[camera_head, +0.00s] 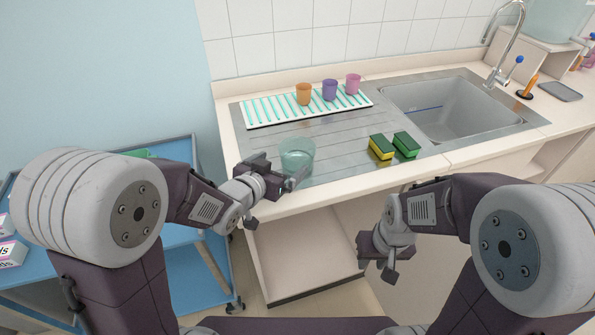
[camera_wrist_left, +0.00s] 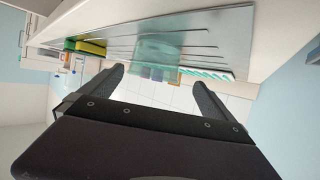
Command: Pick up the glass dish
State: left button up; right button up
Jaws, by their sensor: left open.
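The glass dish (camera_head: 297,156) is a clear, greenish round vessel standing on the steel drainboard near the counter's front edge. My left gripper (camera_head: 280,172) is open beside its near left side, with a finger close to the dish wall; I cannot tell whether they touch. In the left wrist view the dish (camera_wrist_left: 160,48) appears pale and see-through beyond the two spread fingers (camera_wrist_left: 157,90), with nothing held between them. My right gripper (camera_head: 376,261) hangs in front of the counter, low and away from the dish; its jaw opening is unclear.
A white and teal striped mat (camera_head: 270,110) holds an orange cup (camera_head: 304,93), a purple cup (camera_head: 330,90) and a pink cup (camera_head: 353,84). Two yellow-green sponges (camera_head: 381,147) lie right of the dish. The sink (camera_head: 440,110) is farther right. A blue cart (camera_head: 205,265) stands left.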

aim_at(303, 152)
pick_arm(q)
jog(key=shift+d+f, duration=0.35)
jog(key=shift+f, duration=0.15)
jog(key=x, duration=0.9)
jog(key=shift+d, duration=0.1)
jog(key=shift+s+r, duration=0.1)
jog(key=shift+s, duration=0.05)
jog(key=c, duration=1.4)
